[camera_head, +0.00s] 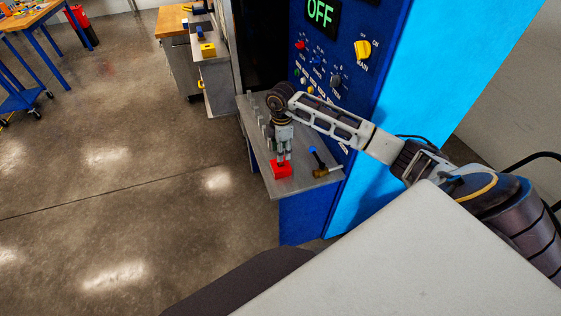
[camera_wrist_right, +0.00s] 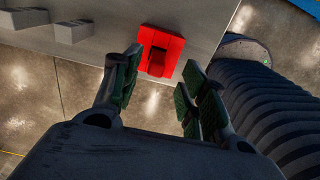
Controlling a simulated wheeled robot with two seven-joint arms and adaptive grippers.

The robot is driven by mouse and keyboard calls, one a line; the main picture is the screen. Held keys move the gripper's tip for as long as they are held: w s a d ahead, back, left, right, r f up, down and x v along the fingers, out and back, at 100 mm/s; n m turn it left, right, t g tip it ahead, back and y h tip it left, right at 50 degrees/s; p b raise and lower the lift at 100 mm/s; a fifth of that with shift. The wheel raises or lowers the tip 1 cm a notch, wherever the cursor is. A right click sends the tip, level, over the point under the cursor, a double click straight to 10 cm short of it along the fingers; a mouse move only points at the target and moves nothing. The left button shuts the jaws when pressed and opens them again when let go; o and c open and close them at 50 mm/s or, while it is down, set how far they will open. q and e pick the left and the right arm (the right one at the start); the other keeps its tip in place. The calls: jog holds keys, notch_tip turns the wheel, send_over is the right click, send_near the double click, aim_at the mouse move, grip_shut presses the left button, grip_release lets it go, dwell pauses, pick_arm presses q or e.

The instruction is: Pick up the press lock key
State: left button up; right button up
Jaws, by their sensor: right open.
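A red block (camera_head: 282,172) sits near the front edge of the grey shelf of the blue machine. It also shows in the wrist view (camera_wrist_right: 150,36), with a raised red part in its middle. I cannot tell whether this is the press lock key itself or a holder with the key in it. My right gripper (camera_head: 284,160) points down just above the red block. In the wrist view its open fingers (camera_wrist_right: 158,72) stand on either side of the block's near end, with nothing held between them. My left gripper is not in view.
The grey shelf (camera_head: 303,185) also bears a blue-handled tool with a brass-coloured head (camera_head: 320,173) at right and several grey upright pieces at left. The blue control panel (camera_head: 345,85) with knobs rises behind. Open floor lies to the left.

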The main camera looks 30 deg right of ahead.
jog(key=shift+w+f+p, duration=0.15)
jog(key=shift+f+p, duration=0.2)
jog(key=shift+f, duration=0.95)
jog(key=shift+w+f+p, duration=0.1)
jog(key=shift+f+p, duration=0.2)
jog(key=shift+f, duration=1)
grip_shut()
